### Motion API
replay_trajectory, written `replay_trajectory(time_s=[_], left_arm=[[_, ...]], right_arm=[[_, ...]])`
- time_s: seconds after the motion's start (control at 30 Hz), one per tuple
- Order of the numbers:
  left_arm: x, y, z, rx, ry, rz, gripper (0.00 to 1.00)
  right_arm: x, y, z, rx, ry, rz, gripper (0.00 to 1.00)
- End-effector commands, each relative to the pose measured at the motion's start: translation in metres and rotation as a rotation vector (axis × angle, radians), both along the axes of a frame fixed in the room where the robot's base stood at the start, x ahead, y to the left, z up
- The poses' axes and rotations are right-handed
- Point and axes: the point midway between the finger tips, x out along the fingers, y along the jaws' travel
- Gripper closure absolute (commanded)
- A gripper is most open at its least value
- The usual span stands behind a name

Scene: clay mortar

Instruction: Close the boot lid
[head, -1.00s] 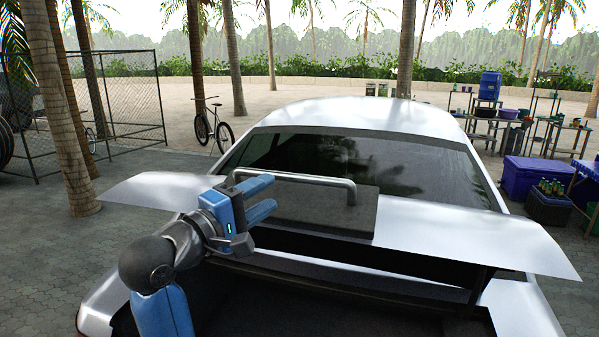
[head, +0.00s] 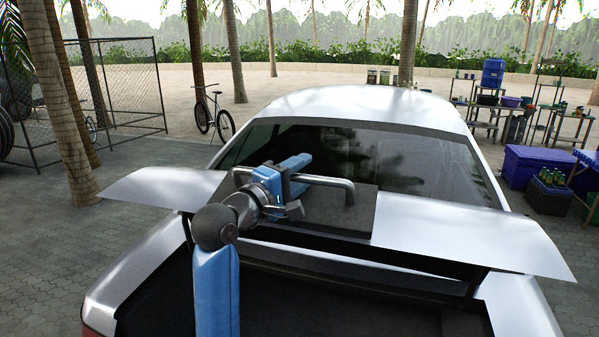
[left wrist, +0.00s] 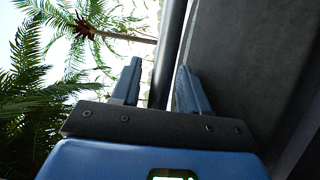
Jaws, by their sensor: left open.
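The silver boot lid (head: 450,228) stands raised over the open boot (head: 285,305) of the car. A dark plate (head: 335,215) on the lid carries a grey bar handle (head: 335,182). My left gripper (head: 298,165) is open at the left part of this handle and hides some of it. In the left wrist view the handle bar (left wrist: 170,45) runs up between the two spread blue fingers of the gripper (left wrist: 159,66), with a gap beside each finger. The dark plate (left wrist: 240,70) fills the right of that view. My right gripper is not in view.
The car roof (head: 370,105) and rear window lie beyond the lid. A dark strut (head: 475,282) stands under the lid's right side. Palm trunks, a wire cage (head: 110,95) and a bicycle (head: 215,115) stand to the left; blue boxes (head: 530,165) and tables stand to the right.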

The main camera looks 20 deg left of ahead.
Motion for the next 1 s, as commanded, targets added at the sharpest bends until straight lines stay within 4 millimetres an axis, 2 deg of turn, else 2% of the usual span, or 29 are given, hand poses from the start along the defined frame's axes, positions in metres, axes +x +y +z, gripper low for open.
replay_trajectory(time_s=[0.13,0.17,0.43,0.77,1.0], left_arm=[[0.000,0.000,0.000,0.000,0.000,0.000,0.56],[0.000,0.000,0.000,0.000,-0.001,0.000,0.59],[0.000,0.000,0.000,0.000,-0.001,0.000,1.00],[0.000,0.000,-0.001,0.000,-0.002,0.000,1.00],[-0.004,-0.006,-0.015,0.000,-0.025,0.000,1.00]], right_arm=[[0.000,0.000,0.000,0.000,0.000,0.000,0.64],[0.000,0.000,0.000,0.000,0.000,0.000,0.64],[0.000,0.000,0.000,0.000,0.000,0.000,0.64],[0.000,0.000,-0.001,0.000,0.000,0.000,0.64],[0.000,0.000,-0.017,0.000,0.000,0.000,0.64]])
